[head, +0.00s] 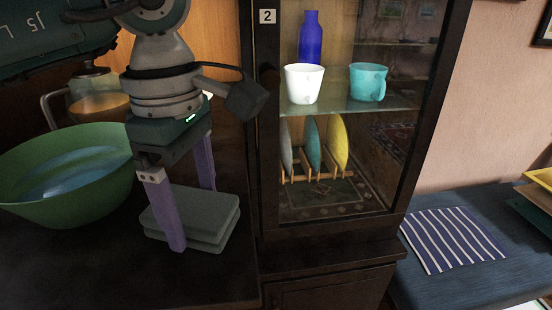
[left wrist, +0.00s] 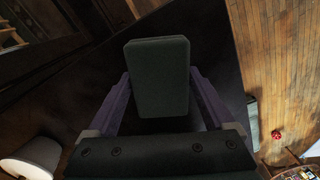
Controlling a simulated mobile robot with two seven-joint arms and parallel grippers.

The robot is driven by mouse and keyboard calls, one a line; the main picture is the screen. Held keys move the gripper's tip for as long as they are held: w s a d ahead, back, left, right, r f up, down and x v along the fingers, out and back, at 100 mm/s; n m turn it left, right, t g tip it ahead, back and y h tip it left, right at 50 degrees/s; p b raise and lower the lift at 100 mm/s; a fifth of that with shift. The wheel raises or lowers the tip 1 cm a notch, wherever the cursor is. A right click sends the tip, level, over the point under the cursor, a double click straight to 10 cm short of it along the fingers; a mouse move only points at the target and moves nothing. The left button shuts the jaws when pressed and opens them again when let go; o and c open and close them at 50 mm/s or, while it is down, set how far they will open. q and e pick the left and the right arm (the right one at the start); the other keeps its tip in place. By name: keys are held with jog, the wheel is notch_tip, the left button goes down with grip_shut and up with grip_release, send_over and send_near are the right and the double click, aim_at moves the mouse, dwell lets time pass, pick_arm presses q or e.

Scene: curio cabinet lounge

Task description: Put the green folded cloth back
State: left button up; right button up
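The green folded cloth (head: 205,226) is a thick grey-green stack of two layers, low over the dark counter at the left in the head view. I cannot tell whether it rests on the counter. My left gripper (head: 190,220) points down, with one purple finger across the cloth's front side and the other behind it. In the left wrist view the cloth (left wrist: 159,75) sits between the fingertips, with no gap visible on either side. The far fingertip is hidden behind the cloth in the head view. My right gripper is in neither view.
A green bowl (head: 110,190) stands left of the gripper, with a glass jug (head: 95,98) behind. A cabinet (head: 258,150) marked 2 holds a blue bottle, a white cup, a teal mug and racked plates. A striped cloth (head: 452,240) lies on a blue bench (head: 480,285) at right.

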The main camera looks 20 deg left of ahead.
aim_at(191, 206)
pick_arm(q)
jog(key=shift+o, duration=0.9)
jog(key=shift+r, duration=0.1)
jog(key=shift+r+p, duration=0.2)
jog(key=shift+p, duration=0.1)
notch_tip(191, 206, up, 12)
jog(key=b, duration=0.1)
jog(key=shift+f, duration=0.1)
